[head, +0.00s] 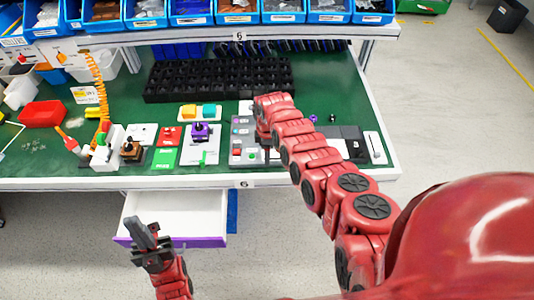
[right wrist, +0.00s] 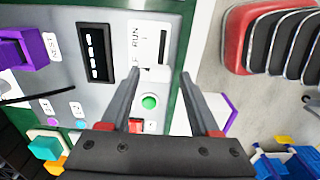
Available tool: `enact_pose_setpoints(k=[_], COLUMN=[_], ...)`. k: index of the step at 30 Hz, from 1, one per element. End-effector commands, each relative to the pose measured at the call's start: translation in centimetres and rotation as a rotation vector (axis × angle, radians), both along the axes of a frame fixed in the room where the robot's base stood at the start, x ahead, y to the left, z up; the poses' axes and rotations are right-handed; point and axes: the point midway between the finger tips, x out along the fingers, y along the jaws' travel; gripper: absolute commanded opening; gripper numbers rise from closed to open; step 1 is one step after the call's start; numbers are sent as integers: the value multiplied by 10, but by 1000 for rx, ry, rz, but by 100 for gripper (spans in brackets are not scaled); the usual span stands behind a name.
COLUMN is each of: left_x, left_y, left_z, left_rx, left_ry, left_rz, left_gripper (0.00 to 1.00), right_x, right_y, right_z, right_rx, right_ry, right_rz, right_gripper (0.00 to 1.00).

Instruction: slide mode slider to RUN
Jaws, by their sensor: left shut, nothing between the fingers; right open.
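The mode slider plate (right wrist: 152,45) is white with a RUN label and a dark slot, on a grey panel (right wrist: 62,75) in the right wrist view. A small pale piece near the fingertips may be its knob, but I cannot make out its position. My right gripper (right wrist: 162,73) is open and empty, its fingertips at the label's near end; contact cannot be told. My left gripper (head: 144,234) is shut and empty in front of the table, by the open drawer.
A green button (right wrist: 150,102) and a red one (right wrist: 135,125) lie between the right fingers. A purple knob (head: 201,128) stands left of the panel. A black tray (head: 215,80) lies behind. The open white drawer (head: 195,212) juts from the table front.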

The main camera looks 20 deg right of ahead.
Motion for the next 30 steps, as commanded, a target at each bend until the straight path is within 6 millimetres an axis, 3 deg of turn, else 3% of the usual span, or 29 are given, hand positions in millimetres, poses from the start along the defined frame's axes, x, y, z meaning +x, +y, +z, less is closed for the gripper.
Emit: enact_pose_setpoints(k=[13,24,30], left_x=[0,0,0], left_y=[0,0,0], left_z=[-1,-1,-1], left_rx=[0,0,0], left_ry=[0,0,0], left_rz=[0,0,0], left_gripper=[0,0,0], right_x=[0,0,0], right_y=[-1,0,0], right_z=[-6,-6,-6], right_rx=[2,1,1], right_ry=[-4,-2,-2], right_rz=[-4,-4,-4], right_gripper=[62,0,0])
